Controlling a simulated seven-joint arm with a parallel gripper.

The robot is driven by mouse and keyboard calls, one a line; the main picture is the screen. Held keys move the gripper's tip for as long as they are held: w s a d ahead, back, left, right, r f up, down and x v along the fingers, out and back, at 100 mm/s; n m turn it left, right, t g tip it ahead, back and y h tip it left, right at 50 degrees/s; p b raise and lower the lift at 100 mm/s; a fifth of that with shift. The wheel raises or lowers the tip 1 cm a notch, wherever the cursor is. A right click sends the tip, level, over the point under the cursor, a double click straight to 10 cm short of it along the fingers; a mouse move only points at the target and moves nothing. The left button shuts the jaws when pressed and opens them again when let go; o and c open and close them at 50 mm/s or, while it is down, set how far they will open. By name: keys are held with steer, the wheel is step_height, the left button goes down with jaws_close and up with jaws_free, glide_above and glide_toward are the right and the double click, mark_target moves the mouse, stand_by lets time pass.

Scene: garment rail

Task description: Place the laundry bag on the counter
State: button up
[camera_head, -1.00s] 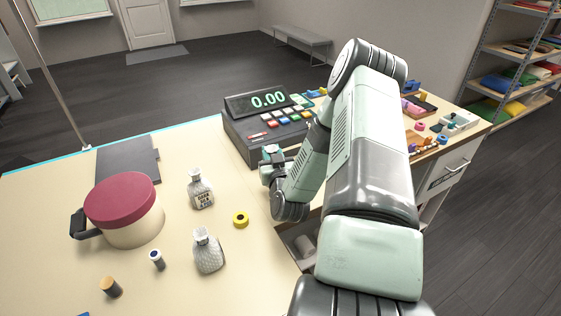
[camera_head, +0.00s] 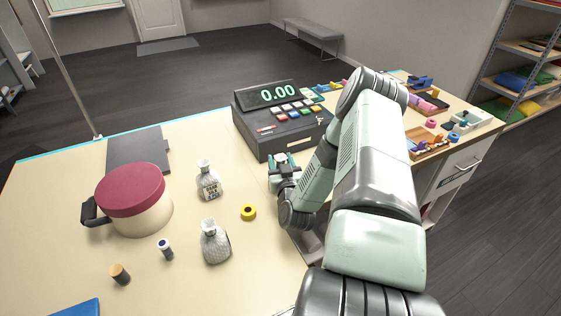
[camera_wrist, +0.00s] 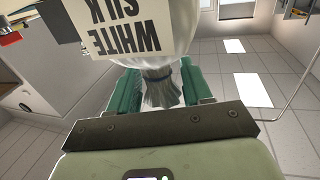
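The laundry bag (camera_wrist: 185,50) is pale, with a cream label reading "WHITE SILK" upside down in the wrist view. Its gathered neck (camera_wrist: 158,92) sits between the green fingers of my gripper (camera_wrist: 160,82), which appears shut on it. In the head view my gripper (camera_head: 284,166) points away from me at the counter's right edge, just in front of the cash register; the held bag cannot be made out there. The counter (camera_head: 60,215) is a pale wooden top with a light blue far edge.
A black cash register (camera_head: 275,140), a dark red-lidded pot (camera_head: 132,190), two small pale tied pouches (camera_head: 208,184) (camera_head: 215,246), a yellow tape roll (camera_head: 248,212) and two spools (camera_head: 165,250) (camera_head: 119,274) stand on the counter. A dark flat board (camera_head: 137,150) lies behind. The left front is fairly clear.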

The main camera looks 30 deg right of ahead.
steer(key=shift+r, duration=0.15)
steer(key=v, duration=1.2)
